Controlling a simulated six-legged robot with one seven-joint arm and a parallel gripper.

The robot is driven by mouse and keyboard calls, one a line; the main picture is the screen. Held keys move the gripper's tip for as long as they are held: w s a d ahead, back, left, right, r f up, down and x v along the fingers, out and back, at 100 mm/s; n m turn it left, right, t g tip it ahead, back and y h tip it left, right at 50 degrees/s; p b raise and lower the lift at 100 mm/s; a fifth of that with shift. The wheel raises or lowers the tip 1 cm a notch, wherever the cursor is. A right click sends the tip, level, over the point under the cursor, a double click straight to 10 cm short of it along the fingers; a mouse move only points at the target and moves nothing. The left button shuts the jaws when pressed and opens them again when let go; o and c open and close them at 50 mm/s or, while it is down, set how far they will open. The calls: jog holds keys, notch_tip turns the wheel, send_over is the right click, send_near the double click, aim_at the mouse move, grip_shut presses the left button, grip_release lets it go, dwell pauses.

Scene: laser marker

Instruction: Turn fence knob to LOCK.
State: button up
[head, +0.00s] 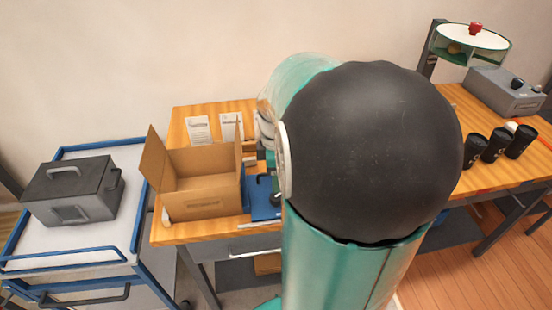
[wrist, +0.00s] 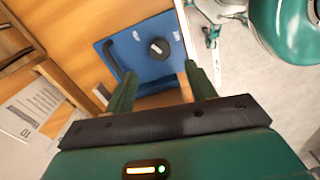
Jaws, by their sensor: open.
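In the wrist view, a round black knob (wrist: 159,48) with a pale mark sits on a blue panel (wrist: 145,66); it appears to be the fence knob. A black bar handle (wrist: 113,60) is left of it on the same panel. My gripper (wrist: 160,72) is open and empty, its two green fingers spread to either side below the knob, not visibly touching it. I cannot read the knob's setting or any LOCK label. In the head view, part of the blue panel (head: 262,207) shows beside my arm, which hides the rest and my gripper.
An open cardboard box (head: 200,205) stands on the wooden table left of the panel, with papers (head: 199,130) behind. A grey toolbox (head: 72,192) sits on a cart at left. Black cups (head: 497,145) and a grey machine (head: 505,92) are at right.

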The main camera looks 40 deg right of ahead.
notch_tip(320, 180, up, 5)
jog(key=shift+r, duration=0.2)
dwell(0.6)
